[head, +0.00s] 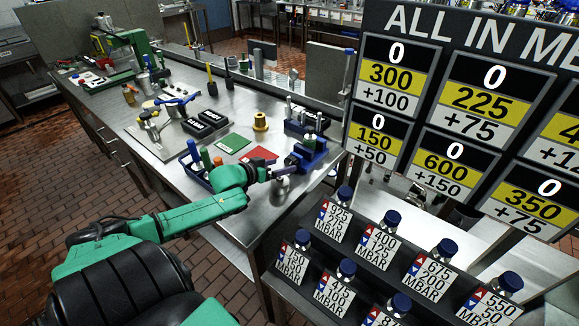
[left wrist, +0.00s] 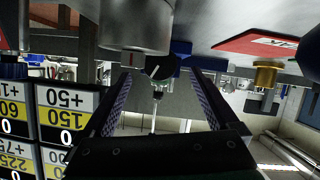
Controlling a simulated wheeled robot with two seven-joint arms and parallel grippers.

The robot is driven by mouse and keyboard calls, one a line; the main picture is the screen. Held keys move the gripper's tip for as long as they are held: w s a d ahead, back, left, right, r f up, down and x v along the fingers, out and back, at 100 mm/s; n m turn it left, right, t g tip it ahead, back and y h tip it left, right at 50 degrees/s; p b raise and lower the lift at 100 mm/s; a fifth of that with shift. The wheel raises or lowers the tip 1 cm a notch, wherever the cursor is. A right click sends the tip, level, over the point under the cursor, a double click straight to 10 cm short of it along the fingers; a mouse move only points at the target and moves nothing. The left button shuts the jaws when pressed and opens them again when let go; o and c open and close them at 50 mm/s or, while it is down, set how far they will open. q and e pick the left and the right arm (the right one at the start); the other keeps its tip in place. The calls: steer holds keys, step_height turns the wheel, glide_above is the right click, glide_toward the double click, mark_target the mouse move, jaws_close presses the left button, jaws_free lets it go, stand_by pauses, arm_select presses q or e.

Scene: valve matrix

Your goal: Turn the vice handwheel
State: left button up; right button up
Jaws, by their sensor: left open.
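The blue vice (head: 308,155) stands near the right end of the steel workbench; blue parts also show behind the fingers in the left wrist view (left wrist: 181,48). My left gripper (head: 284,172) is just left of the vice, over the bench. A silver cylinder (head: 280,186) stands just below the gripper in the head view. I cannot clearly make out the handwheel. My right gripper is not seen.
The workbench (head: 245,207) also holds a red card (head: 259,155), a green card (head: 233,143), a yellow spool-like part (head: 260,122) and black boxes (head: 205,122). A scoreboard (head: 455,100) and a rack of blue-capped bottles (head: 345,270) stand to the right.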

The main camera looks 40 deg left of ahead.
mark_target(289, 163)
arm_select(q)
steer(key=x, duration=0.3)
steer(key=shift+w+f+b, duration=0.1)
steer(key=shift+w+b, duration=0.15)
steer(key=shift+b, duration=0.15)
steer(key=shift+w+f, duration=0.25)
steer(key=shift+w, duration=0.3)
steer(key=c, duration=1.4)
steer(key=shift+s+r, duration=0.1)
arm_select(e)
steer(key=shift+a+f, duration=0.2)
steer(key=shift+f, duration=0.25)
arm_select(q)
steer(key=shift+d, duration=0.1)
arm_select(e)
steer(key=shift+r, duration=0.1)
